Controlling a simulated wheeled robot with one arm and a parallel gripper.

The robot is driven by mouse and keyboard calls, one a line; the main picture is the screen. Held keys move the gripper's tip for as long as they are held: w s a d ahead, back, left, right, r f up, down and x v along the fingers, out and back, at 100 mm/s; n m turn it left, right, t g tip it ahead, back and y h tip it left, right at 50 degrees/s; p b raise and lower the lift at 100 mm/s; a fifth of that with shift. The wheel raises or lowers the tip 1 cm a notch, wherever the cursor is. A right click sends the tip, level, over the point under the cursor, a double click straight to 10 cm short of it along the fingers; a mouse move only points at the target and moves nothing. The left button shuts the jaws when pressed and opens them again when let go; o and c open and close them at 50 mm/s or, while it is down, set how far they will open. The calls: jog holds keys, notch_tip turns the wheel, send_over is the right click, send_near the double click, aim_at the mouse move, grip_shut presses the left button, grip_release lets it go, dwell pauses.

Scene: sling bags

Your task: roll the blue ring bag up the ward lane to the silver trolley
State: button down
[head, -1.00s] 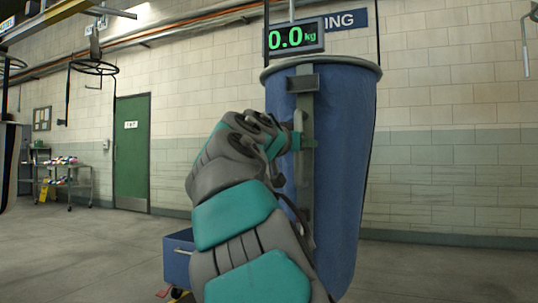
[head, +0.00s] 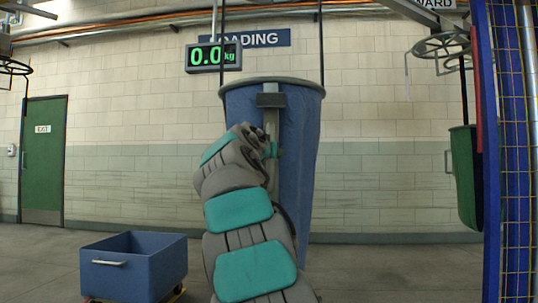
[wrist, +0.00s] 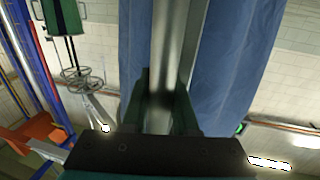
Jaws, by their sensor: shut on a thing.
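The blue ring bag (head: 303,150) hangs upright from a grey ring near the middle of the head view, with a grey metal bar down its front. My gripper (head: 273,150) reaches up to this bar from below. In the wrist view, the dark green fingers of my gripper (wrist: 160,105) are closed around the metal bar, with the blue cloth of the bag (wrist: 232,60) behind it. My arm hides the lower left part of the bag. A WARD sign (head: 447,4) shows at the top right. I do not see the silver trolley now.
A blue wheeled bin (head: 130,270) stands on the floor at lower left. A green bag (head: 464,178) hangs at right, beside a blue post (head: 493,150) with yellow mesh. An empty ring (head: 440,46) hangs there too.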

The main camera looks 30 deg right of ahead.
jog(key=shift+w+a, duration=0.1)
jog(key=shift+a, duration=0.05)
jog(key=c, duration=1)
grip_release()
